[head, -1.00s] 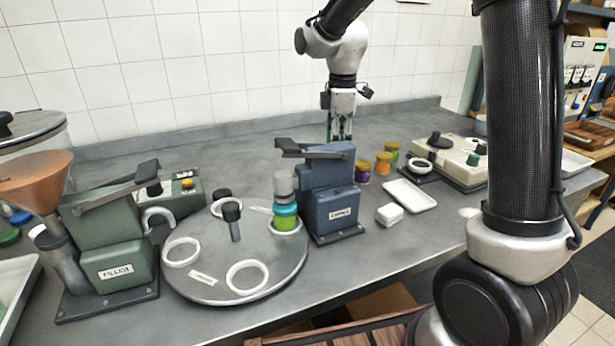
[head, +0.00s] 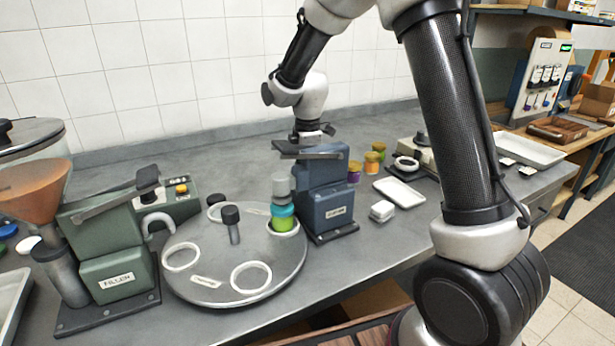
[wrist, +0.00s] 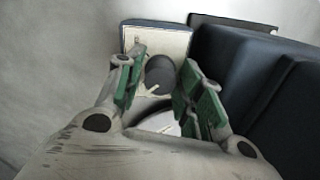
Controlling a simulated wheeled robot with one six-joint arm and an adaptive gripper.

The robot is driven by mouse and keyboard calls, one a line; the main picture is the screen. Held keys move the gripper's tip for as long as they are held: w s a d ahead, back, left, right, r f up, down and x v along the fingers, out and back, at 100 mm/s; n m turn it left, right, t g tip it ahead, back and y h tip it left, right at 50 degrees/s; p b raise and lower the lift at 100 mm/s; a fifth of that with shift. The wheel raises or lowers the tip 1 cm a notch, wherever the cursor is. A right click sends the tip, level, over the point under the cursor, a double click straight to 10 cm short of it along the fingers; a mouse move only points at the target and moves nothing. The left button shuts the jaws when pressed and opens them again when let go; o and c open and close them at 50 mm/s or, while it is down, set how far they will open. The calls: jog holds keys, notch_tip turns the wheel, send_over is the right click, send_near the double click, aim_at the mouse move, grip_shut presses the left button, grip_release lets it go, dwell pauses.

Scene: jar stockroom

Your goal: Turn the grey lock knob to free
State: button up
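The grey lock knob (wrist: 160,74) is a short dark grey cylinder on a cream plate (wrist: 178,42) with small dark marks, in the wrist view. My gripper (wrist: 163,60) is open, with green-padded fingers on either side of the knob. A gap shows at the knob's right; I cannot tell whether the left finger touches it. In the head view my gripper's fingers and the knob are hidden behind the blue capper (head: 326,205). The exact pointing of the knob is unclear.
The blue capper body (wrist: 245,75) stands close at right in the wrist view. A round turntable (head: 207,290) holds a jar (head: 284,218) beside the capper. The green filler (head: 112,255) is at left. A white tray (head: 399,191) and several small jars are right of the capper.

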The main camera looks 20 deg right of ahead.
jog(key=shift+c, duration=0.4)
jog(key=c, duration=0.7)
jog(key=shift+m, duration=0.4)
jog(key=m, duration=0.5)
jog(key=shift+w+m, duration=0.1)
jog(key=shift+m, duration=0.2)
jog(key=m, duration=0.5)
jog(key=shift+m, duration=0.3)
jog(key=o, duration=0.8)
